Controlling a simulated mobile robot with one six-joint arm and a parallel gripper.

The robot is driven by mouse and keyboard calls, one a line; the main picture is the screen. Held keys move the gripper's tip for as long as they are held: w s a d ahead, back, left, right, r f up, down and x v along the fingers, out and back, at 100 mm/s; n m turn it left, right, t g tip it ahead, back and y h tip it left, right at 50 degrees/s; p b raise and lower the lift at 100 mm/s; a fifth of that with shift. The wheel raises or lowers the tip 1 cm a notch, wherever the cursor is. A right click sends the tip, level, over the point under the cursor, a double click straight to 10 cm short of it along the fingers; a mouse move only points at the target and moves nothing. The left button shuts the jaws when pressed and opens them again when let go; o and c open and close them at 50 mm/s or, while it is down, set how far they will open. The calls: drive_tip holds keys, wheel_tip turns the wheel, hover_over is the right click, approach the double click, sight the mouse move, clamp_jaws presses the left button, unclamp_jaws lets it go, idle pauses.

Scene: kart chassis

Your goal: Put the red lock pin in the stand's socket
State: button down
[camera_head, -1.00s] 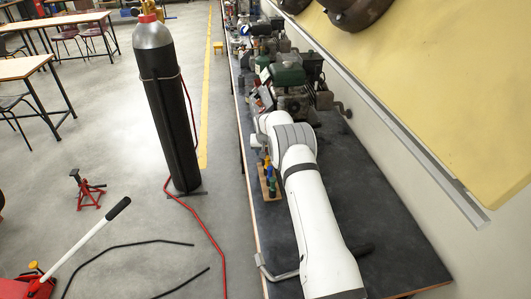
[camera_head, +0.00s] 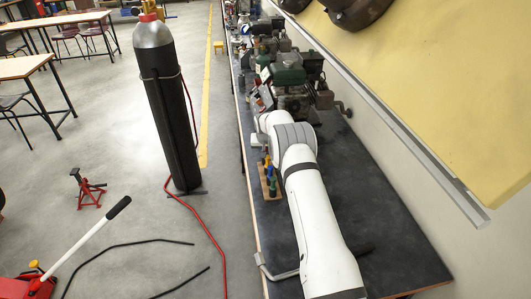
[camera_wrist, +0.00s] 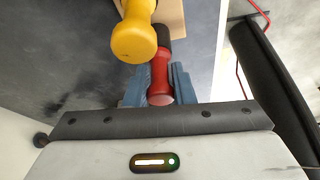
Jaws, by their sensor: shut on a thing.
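The red lock pin (camera_wrist: 160,78) is between the blue-grey fingers of my gripper (camera_wrist: 157,85) in the wrist view, and the gripper is shut on it. A dark part shows at the pin's far end, close to the wooden stand (camera_wrist: 175,14). I cannot tell whether its tip is inside a socket. A yellow pin (camera_wrist: 135,38) stands at the stand, close to the red pin and partly in front of the stand. In the head view the stand (camera_head: 264,190) lies at the bench's left edge, partly hidden by my arm, with small coloured pins on it.
The dark workbench (camera_head: 385,220) is clear to the right of my arm. Engines (camera_head: 290,85) stand behind the stand. A grey bent bar (camera_head: 275,272) lies at the bench's near left edge. A tall black gas cylinder (camera_head: 170,110) stands on the floor to the left.

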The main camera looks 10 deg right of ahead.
wheel_tip(320, 180, up, 10)
drive_tip(key=shift+f+b, duration=0.1)
drive_tip(key=shift+b, duration=1.05)
wheel_tip(320, 180, up, 5)
drive_tip(key=shift+f+p, duration=0.2)
drive_tip(key=shift+p, duration=1.05)
